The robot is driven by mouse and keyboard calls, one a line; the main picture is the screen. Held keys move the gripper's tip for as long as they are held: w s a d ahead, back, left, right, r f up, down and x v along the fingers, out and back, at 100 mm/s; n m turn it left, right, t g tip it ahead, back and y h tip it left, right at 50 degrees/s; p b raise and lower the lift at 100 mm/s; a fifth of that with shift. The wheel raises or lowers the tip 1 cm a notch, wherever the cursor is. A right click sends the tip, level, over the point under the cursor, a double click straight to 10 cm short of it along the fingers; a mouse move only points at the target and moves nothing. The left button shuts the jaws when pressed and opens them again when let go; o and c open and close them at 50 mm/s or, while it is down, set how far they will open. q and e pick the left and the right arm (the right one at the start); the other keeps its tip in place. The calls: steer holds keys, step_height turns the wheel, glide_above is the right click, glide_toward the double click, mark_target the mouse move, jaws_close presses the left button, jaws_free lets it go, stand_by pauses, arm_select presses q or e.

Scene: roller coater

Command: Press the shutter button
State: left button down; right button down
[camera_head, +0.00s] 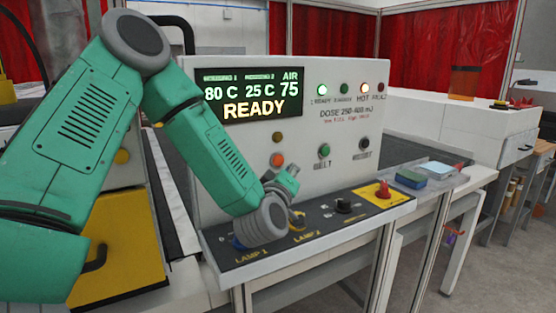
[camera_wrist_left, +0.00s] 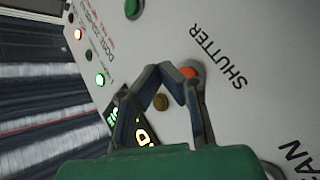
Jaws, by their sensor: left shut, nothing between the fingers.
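The orange shutter button (camera_head: 277,160) is on the upright face of the light grey control panel (camera_head: 340,130). In the left wrist view the orange button (camera_wrist_left: 188,72) sits beside the word SHUTTER and is partly covered by a finger. My left gripper (camera_head: 291,171) is shut and empty, just below and right of the button in the head view. Its fingers (camera_wrist_left: 167,68) also show in the left wrist view, close to the button. I cannot tell whether they touch it. The button's label is hidden in the head view. My right gripper is not in view.
A brown button (camera_head: 278,137) is just above the orange one. A green BELT button (camera_head: 320,152) and a dark button (camera_head: 363,145) are to the right. The sloped ledge below carries a black knob (camera_head: 343,206) and a red switch (camera_head: 383,190) on yellow.

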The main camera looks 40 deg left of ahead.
mark_target(278, 160)
arm_select(q)
steer(key=shift+w+a+r, duration=0.1)
steer(key=shift+w+a, duration=0.15)
steer(key=shift+a, duration=0.25)
steer(key=shift+w+a+r, duration=0.1)
steer(key=shift+w+a, duration=0.1)
steer(key=shift+a, duration=0.3)
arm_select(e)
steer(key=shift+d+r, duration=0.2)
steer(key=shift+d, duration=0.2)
arm_select(q)
steer(key=shift+a+f, duration=0.15)
steer(key=shift+a, duration=0.25)
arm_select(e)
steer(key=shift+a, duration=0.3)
arm_select(q)
steer(key=shift+d, duration=0.25)
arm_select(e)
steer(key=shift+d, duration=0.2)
arm_select(q)
steer(key=shift+a, duration=0.15)
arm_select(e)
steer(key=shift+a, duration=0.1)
arm_select(q)
steer(key=shift+a+r+p, duration=0.2)
steer(key=shift+a+p, duration=0.05)
steer(key=shift+p, duration=0.1)
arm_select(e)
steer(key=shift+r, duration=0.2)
